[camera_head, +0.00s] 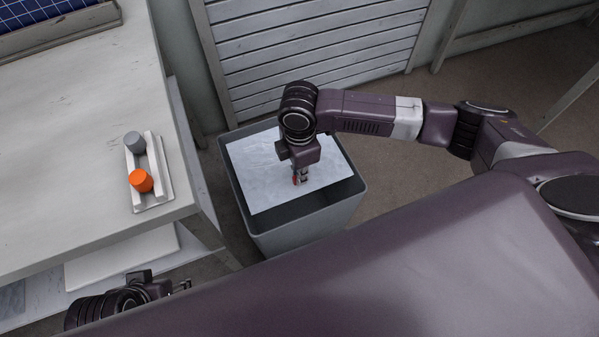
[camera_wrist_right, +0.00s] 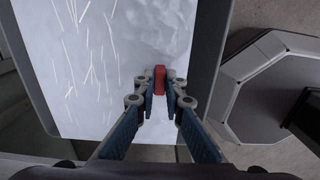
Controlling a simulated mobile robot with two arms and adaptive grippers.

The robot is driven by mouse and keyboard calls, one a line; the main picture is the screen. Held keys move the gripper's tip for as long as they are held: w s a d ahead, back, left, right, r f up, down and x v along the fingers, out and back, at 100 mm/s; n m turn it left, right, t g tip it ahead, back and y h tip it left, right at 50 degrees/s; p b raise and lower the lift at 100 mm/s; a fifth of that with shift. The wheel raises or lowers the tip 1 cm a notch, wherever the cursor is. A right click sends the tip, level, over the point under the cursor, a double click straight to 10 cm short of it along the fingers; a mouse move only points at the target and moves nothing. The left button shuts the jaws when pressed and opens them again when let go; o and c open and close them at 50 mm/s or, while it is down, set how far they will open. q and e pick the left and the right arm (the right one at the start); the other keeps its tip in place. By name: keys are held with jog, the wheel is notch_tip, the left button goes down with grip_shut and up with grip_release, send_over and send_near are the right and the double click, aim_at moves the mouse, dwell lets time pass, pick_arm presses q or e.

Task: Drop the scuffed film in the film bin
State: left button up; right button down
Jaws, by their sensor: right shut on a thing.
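The scuffed film (camera_head: 257,165) is a pale, flat sheet over the mouth of the grey film bin (camera_head: 291,239). In the right wrist view the film (camera_wrist_right: 90,60) shows white scratch lines. My right gripper (camera_head: 299,181) points down over it and is shut on a small red piece (camera_wrist_right: 160,79), which looks like a grip on the film. Whether the sheet touches the bin's walls I cannot tell. The bin's rim also shows in the right wrist view (camera_wrist_right: 206,50). My left gripper (camera_head: 184,286) is low at the left, small and partly hidden; its jaws are unclear.
A pale worktable (camera_head: 70,150) stands left of the bin, with a white holder (camera_head: 153,190) carrying a grey cap (camera_head: 134,142) and an orange cap (camera_head: 141,180). A dark blue gridded panel (camera_head: 35,12) lies at the back left. A slatted panel (camera_head: 310,50) stands behind the bin. Floor right of the bin is open.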

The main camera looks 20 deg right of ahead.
jog(key=c, duration=1.9)
grip_release()
jog(key=shift+c, duration=0.2)
notch_tip(320, 180, up, 12)
